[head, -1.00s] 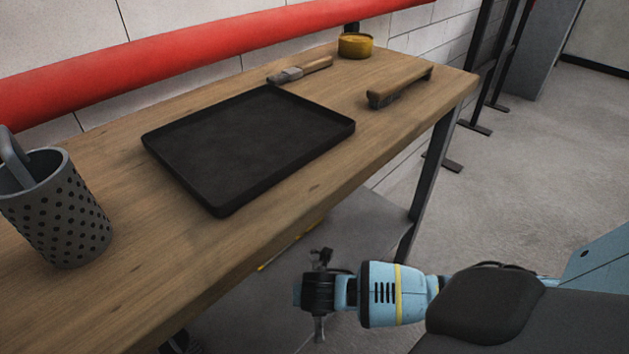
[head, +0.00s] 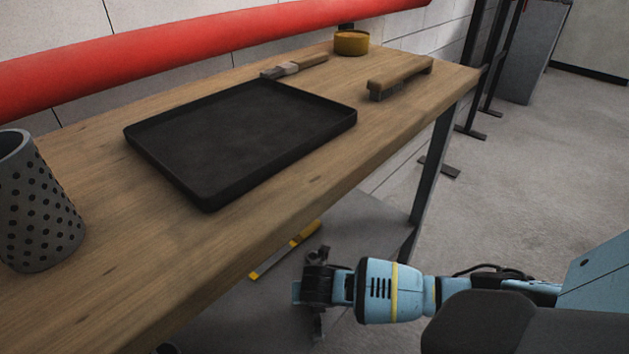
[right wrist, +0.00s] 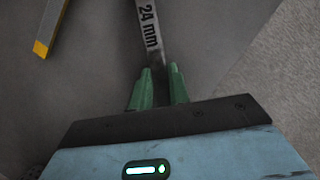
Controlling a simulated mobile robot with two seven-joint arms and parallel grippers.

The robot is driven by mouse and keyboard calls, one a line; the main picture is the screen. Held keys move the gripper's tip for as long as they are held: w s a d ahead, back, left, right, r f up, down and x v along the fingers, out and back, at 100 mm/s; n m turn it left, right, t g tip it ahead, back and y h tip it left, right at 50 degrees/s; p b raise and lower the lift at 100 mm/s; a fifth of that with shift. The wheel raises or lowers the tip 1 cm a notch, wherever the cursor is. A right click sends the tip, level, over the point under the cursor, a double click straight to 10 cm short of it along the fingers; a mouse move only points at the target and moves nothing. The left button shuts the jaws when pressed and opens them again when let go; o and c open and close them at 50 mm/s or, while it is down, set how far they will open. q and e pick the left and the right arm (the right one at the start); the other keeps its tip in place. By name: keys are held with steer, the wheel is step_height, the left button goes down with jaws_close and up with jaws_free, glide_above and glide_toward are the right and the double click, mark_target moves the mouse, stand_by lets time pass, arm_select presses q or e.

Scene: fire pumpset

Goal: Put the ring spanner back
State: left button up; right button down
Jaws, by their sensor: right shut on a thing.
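My right gripper (head: 312,292) is beside the front of the workbench, below its top. In the right wrist view its green fingers (right wrist: 158,82) are shut on a flat grey metal spanner (right wrist: 149,28) marked "24 mm". The spanner's far end runs out of that view, so its ring is not seen. In the head view the spanner cannot be made out clearly at the gripper. A black tray (head: 205,196) lies empty on the bench top. My left gripper is not in view.
The wooden bench (head: 120,290) also holds a perforated grey pot (head: 42,215), a flat brush (head: 295,66), a wooden-handled brush (head: 400,78) and a yellow tin (head: 351,43). A red pipe (head: 200,38) runs behind. A yellow-ended strip (head: 290,248) lies below. Floor at right is clear.

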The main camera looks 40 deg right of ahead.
steer(key=c, duration=1.3)
jaws_free()
arm_select(q)
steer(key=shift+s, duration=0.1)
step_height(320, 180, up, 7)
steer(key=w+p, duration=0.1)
steer(key=p, duration=0.5)
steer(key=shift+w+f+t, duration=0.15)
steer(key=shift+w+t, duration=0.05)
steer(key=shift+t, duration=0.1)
arm_select(e)
steer(key=v, duration=1.2)
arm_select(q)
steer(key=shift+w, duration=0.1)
arm_select(e)
steer(key=shift+a, duration=0.1)
